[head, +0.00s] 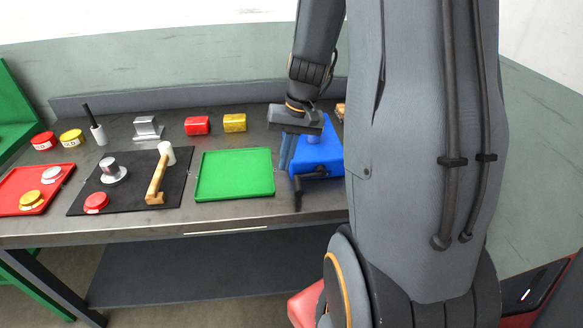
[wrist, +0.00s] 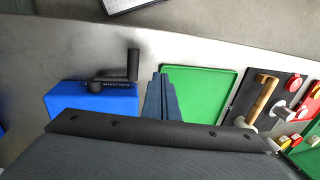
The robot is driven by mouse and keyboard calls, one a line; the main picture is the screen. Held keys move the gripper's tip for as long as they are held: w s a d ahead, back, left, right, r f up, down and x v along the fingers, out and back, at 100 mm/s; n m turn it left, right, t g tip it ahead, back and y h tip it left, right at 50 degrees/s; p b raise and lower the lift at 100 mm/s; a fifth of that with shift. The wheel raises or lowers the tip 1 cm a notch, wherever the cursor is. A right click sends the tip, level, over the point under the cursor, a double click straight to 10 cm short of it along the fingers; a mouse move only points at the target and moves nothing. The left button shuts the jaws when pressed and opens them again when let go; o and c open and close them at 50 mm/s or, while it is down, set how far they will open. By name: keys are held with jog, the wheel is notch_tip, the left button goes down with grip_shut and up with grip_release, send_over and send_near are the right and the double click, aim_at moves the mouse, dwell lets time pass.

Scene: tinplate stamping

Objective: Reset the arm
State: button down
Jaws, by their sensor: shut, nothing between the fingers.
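My gripper (head: 284,166) points down beside the left edge of a blue box (head: 318,158) with a black crank handle. Its fingers are together and hold nothing. In the wrist view my gripper (wrist: 160,76) shows as two blue-grey fingers closed together. They appear between the blue box (wrist: 110,100) and the green tray (wrist: 205,90). I cannot tell whether the fingers touch the box. My arm hides part of the right side of the table in the head view.
On the metal table (head: 230,212), the green tray (head: 234,174) is empty. Left of it, a black mat (head: 130,199) holds a mallet (head: 158,179), a metal die (head: 112,172) and a red tin. A red tray (head: 14,184) stands farther left.

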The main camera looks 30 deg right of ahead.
notch_tip(320, 180, up, 7)
jog(key=w+a+b, duration=0.1)
jog(key=a, duration=0.1)
jog(key=s+a+f+n+h+b, duration=0.2)
jog(key=s+a+f+n, duration=0.3)
jog(key=s+a+f, duration=0.2)
jog(key=s+a, duration=0.2)
jog(key=a, duration=0.2)
jog(key=shift+f, duration=0.2)
jog(key=c, duration=2.5)
grip_release()
